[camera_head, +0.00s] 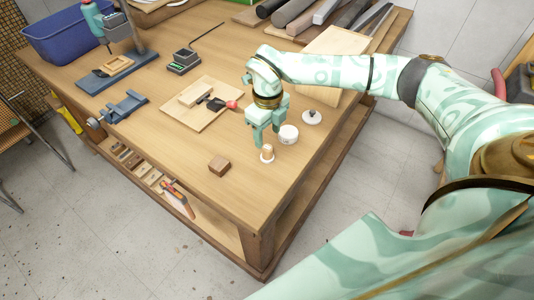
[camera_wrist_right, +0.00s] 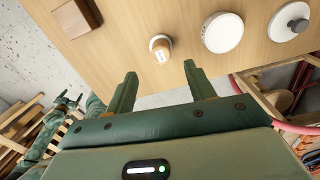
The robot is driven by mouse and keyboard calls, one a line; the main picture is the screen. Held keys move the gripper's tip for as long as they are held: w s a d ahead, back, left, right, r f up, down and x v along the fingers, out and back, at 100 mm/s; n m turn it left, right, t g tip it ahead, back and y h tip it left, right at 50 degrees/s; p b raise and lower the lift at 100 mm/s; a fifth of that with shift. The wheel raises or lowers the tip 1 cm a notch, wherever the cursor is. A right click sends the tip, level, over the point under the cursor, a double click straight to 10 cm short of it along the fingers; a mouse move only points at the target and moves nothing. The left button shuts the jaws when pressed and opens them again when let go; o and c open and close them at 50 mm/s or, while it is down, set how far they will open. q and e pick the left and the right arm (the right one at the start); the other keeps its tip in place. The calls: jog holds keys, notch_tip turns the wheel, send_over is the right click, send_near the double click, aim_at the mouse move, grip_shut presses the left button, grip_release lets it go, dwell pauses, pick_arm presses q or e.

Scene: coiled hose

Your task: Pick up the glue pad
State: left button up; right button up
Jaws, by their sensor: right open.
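A small pale wooden peg-like piece with a white base (camera_head: 267,153) stands on the table near its front right part. It also shows in the right wrist view (camera_wrist_right: 160,47), just beyond the fingertips and between their lines. Close by are a plain white round piece (camera_head: 288,134), also in the wrist view (camera_wrist_right: 222,32), and a white disc with a grey knob (camera_head: 312,117), also there (camera_wrist_right: 290,20). I cannot tell for sure which of these is the glue pad. My right gripper (camera_head: 265,138) is open and empty, fingers down, above and behind the peg-like piece. My left gripper does not clearly show.
A brown wooden block (camera_head: 219,166) lies left of the peg-like piece. A wooden board with a red-and-black tool (camera_head: 204,103) lies farther back. A blue bin (camera_head: 70,35), blue-grey clamp (camera_head: 124,106) and stacked bars stand around the table. The table front is mostly clear.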

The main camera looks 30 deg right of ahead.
aim_at(267, 147)
notch_tip(267, 147, down, 8)
jog(key=shift+w+b, duration=0.15)
jog(key=shift+b, duration=0.3)
jog(key=c, duration=1)
